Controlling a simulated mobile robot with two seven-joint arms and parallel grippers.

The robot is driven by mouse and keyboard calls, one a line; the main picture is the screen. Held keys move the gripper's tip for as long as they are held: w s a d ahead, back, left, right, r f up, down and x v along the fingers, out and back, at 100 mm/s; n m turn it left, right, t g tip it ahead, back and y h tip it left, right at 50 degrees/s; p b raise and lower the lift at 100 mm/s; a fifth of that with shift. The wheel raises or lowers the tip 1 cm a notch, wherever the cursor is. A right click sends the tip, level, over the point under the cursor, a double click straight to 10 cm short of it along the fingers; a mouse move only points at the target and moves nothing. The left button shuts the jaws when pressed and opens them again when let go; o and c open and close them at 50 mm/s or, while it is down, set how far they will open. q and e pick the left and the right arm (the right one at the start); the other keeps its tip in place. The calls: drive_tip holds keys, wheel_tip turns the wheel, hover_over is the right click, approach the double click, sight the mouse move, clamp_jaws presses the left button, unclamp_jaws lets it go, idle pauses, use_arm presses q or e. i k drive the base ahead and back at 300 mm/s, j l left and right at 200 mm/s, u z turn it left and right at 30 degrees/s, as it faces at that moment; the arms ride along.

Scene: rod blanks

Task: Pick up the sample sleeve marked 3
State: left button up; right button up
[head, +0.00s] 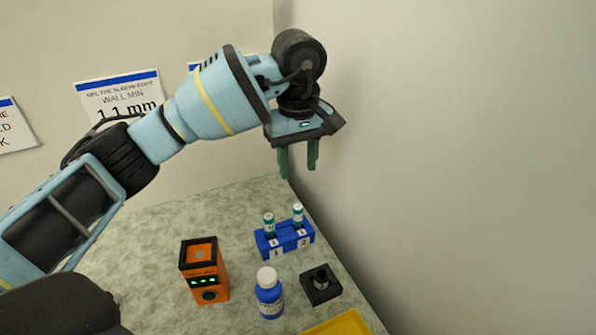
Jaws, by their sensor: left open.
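I see no sleeve that I can read as marked 3. A blue rack (267,247) stands on the bench with front labels reading 1 and 2. Two small teal-and-white capped tubes stand upright in it, a left tube (269,223) and a right tube (298,214); marks on the tubes are too small to read. A black square block (321,293) in front of the rack has a short dark cylinder (320,279) at its middle. My left gripper (298,165) is open and empty, pointing down, above the rack and apart from it. My right gripper is out of view.
An orange device (207,276) with green lights stands left of the rack. A blue bottle (269,301) with a white cap stands in front of the rack. A yellow tray (340,325) shows at the bottom edge. A wall borders the bench's right side; the bench's left is clear.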

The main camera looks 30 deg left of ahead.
sight(320, 282)
drive_tip(key=k, duration=1.5)
